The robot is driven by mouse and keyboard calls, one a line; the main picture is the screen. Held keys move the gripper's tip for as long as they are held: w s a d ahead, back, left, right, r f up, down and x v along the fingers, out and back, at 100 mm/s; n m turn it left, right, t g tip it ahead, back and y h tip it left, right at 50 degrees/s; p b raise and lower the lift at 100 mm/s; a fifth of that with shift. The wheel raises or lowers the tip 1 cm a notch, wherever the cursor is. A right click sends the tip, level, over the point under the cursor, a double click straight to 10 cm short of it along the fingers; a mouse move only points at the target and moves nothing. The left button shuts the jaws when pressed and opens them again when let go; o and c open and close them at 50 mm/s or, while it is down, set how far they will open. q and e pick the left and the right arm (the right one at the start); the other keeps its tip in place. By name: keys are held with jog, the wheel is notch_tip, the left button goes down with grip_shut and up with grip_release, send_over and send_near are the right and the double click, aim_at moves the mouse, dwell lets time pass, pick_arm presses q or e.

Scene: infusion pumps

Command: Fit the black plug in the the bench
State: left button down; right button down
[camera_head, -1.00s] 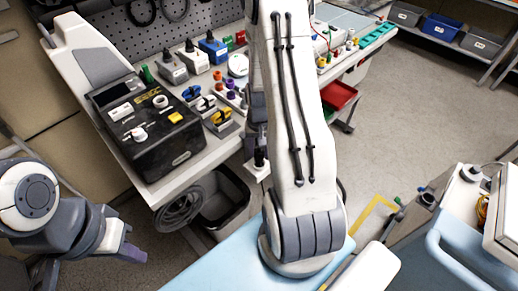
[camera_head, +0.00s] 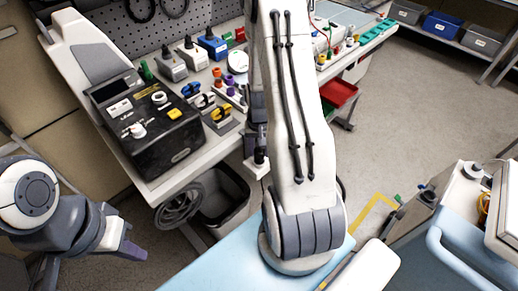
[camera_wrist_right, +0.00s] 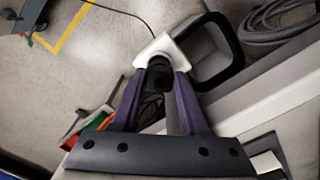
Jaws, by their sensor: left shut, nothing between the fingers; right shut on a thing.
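My right gripper (camera_wrist_right: 160,72) has its purple fingers shut on the black plug (camera_wrist_right: 154,78). A white square piece (camera_wrist_right: 168,46) shows just beyond the fingertips, with a thin black cable running off from it. In the head view the dark plug end (camera_head: 260,156) is beside the bench's front edge, above the white piece (camera_head: 256,170). I cannot tell whether plug and white piece touch. My right arm hides part of the bench (camera_head: 190,168). My left gripper (camera_head: 133,251) is shut and empty, low at the left, away from the bench.
A black pump box (camera_head: 160,140) stands on the bench's left end. A grey bin (camera_head: 222,198) and coiled hose (camera_head: 178,205) are below the bench. A white cart (camera_head: 465,195) is at the right.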

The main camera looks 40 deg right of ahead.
jog(key=shift+f+b, duration=0.65)
jog(key=shift+f, duration=0.35)
jog(key=shift+c, duration=1.7)
grip_release()
notch_tip(320, 180, up, 11)
jog(key=shift+f, duration=0.2)
jog(key=s+a+r+n, duration=0.1)
jog(key=a+r+n, duration=0.2)
jog(key=a, duration=0.6)
jog(key=a+r+n, duration=0.3)
jog(key=a+r, duration=0.1)
jog(key=a, duration=0.5)
jog(key=s+a+r+n, duration=0.2)
jog(key=s+a+n, duration=0.2)
jog(key=s+a, duration=0.2)
jog(key=s+a+r+n+y, duration=0.1)
jog(key=s+a+r+n, duration=0.1)
jog(key=s+a+n, duration=0.3)
jog(key=s+a, duration=0.1)
jog(key=s, duration=0.2)
jog(key=shift+s+a+r, duration=0.25)
jog(key=shift+s+r, duration=0.05)
jog(key=shift+s, duration=0.1)
